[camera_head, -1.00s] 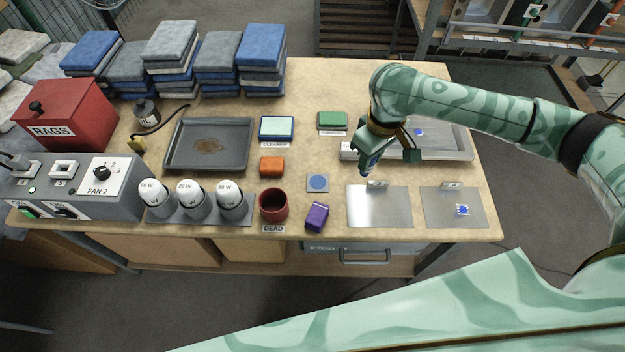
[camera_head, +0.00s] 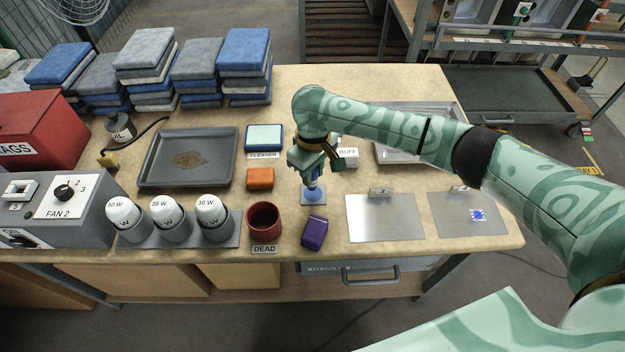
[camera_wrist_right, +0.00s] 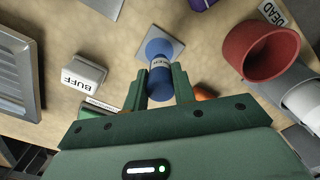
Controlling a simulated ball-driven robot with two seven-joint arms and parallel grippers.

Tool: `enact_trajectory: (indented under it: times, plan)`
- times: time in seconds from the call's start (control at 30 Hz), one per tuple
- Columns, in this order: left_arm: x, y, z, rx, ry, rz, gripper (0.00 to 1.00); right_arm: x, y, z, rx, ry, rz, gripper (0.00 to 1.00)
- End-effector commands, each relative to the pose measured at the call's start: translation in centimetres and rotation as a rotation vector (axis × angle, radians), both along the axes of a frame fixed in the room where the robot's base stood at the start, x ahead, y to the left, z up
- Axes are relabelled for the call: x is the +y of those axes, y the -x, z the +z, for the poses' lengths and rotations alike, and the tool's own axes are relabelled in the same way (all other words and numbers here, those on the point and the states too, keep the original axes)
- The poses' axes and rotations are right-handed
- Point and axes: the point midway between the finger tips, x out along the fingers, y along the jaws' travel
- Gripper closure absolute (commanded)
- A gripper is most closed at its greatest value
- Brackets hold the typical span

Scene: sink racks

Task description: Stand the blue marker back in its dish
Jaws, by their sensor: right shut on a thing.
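My right gripper (camera_head: 313,180) is shut on the blue marker, which also shows in the wrist view (camera_wrist_right: 158,72) as a blue cylinder with a pale printed band. The gripper (camera_wrist_right: 160,90) has one finger on either side of it. The marker points down over its dish (camera_head: 321,202), a small grey square with a blue round centre. In the wrist view, the marker's far end overlaps the grey square (camera_wrist_right: 178,45). I cannot tell whether it touches the dish. The marker looks roughly upright in the head view. My left gripper is not in view.
A purple block (camera_head: 314,234) and a red cup (camera_head: 264,222) stand close by, on the near side. An orange block (camera_head: 260,179) lies left of the dish. A white BUFF block (camera_head: 348,157) is behind right. A bare metal plate (camera_head: 385,220) lies to the right.

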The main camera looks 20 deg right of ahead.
Motion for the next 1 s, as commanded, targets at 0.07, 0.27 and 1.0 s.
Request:
enact_trajectory:
  times: [0.07, 0.27, 1.0]
  plan:
    - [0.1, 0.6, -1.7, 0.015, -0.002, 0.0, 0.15, -0.1, 0.1, -2.6, 0.008, 0.002, 0.001, 0.97]
    - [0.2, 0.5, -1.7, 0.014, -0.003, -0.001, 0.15, -0.2, 0.1, -2.4, 0.001, 0.003, 0.0, 0.97]
    - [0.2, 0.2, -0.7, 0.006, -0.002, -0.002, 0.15, -0.2, 0.1, -0.8, -0.001, 0.003, 0.0, 0.52]
